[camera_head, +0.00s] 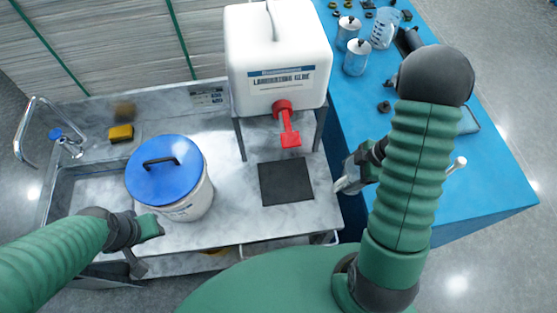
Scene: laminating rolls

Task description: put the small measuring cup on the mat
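The mat (286,184) is a dark square lying flat on the grey marbled worktop, below the red spout. A clear measuring cup (384,28) with blue markings stands on the blue table at the upper right; I see no other measuring cup to compare its size. My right gripper (346,184) is just right of the mat, over the gap between worktop and blue table. Its pale fingers are partly hidden, and I cannot tell whether they hold anything. My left gripper (153,230) is in front of the blue-lidded bucket, far from the cup; its finger opening is unclear.
A white glue container (277,60) with a red spout (288,128) stands on a raised stand behind the mat. The blue-lidded bucket (185,200) is left of the mat. Metal canisters (357,58) stand near the cup. A sink and tap (68,143) are at left.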

